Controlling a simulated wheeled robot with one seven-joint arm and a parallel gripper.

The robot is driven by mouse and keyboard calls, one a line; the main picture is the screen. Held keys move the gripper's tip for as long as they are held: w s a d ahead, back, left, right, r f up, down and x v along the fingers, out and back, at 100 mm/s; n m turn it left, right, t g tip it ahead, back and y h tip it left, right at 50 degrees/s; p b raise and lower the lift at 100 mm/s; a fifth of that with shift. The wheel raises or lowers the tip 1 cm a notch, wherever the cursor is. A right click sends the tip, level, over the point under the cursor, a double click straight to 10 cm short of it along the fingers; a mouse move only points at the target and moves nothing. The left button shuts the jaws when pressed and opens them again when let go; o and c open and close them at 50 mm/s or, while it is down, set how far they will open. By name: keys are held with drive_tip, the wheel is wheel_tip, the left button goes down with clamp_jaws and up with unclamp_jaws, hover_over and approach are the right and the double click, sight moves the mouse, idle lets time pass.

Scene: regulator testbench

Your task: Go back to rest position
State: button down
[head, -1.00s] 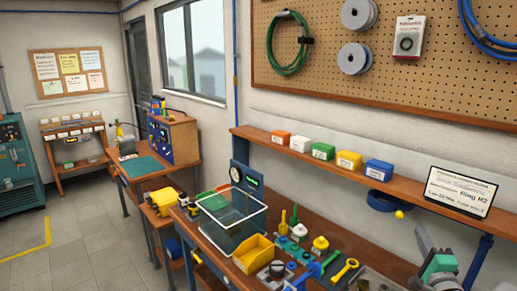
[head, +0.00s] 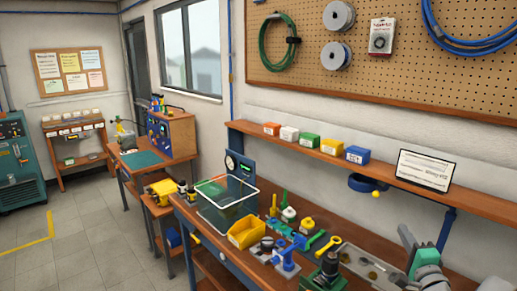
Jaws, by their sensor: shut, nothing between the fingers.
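My gripper (head: 407,238), grey with a green part on the wrist behind it, shows at the lower right of the head view. It is above the right part of the wooden workbench (head: 202,222), with the fingers pointing up and to the left in the picture. The fingers are shut and hold nothing. It appears apart from the tools and the tray on the bench. The rest of the arm runs out of the bottom right of the picture.
A metal tray (head: 385,254) with small parts lies left of the gripper. A dark regulator-like device (head: 328,266), blue fixture (head: 287,258), yellow bin (head: 246,233) and clear box (head: 215,222) stand along the bench. A wooden shelf (head: 400,178) juts out above. Floor (head: 85,240) at left is clear.

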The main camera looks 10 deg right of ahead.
drive_tip(key=w+a+f+n+g+y+b, duration=0.1)
drive_tip(key=a+f+n+g+y+b, duration=0.25)
drive_tip(key=a, duration=0.55)
drive_tip(key=w+a+f+n+g+y, duration=0.1)
drive_tip(key=a+f+n+g, duration=0.1)
drive_tip(key=a+f+n, duration=0.6)
drive_tip(key=w+a+f+n+g+y+b, duration=0.1)
drive_tip(key=a+n+g+y+b, duration=0.15)
drive_tip(key=a, duration=0.85)
drive_tip(key=s+a+f+n+g+h+b, duration=0.1)
drive_tip(key=s+a+f+n+g, duration=0.2)
drive_tip(key=s, duration=0.6)
drive_tip(key=s+a+f+n+g+h+b, duration=0.1)
drive_tip(key=s+a+f+n+g+b, duration=0.1)
drive_tip(key=s, duration=0.8)
drive_tip(key=a+f+n+g, duration=0.1)
drive_tip(key=a+g, duration=0.1)
drive_tip(key=a, duration=0.1)
drive_tip(key=shift+g+h, duration=0.3)
drive_tip(key=shift+a, duration=0.1)
